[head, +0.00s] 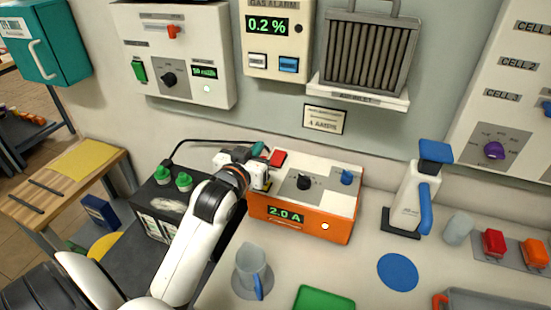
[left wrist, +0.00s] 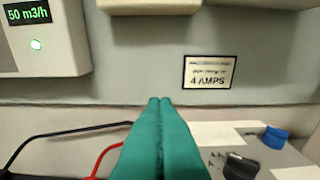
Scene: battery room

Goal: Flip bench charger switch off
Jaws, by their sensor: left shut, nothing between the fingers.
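The bench charger (head: 300,222) is an orange box with a pale top and a lit green display reading 2.0 A. Its top carries a red part (head: 277,158), a black knob (head: 303,182) and a blue switch-like part (head: 346,177). The black knob (left wrist: 240,166) and blue part (left wrist: 274,137) also show in the left wrist view, right of the fingers. My left gripper (head: 259,149) is over the charger's left end, beside the red part. Its teal fingers (left wrist: 160,101) are shut and empty, pointing toward the wall. My left arm hides the charger's left end. My right gripper is out of view.
A black battery (head: 158,200) with green caps stands left of the charger, with cables behind. A wall sign (head: 324,119) reads 4 AMPS. A jug (head: 252,270) stands in front and a white-and-blue stand (head: 412,200) to the right.

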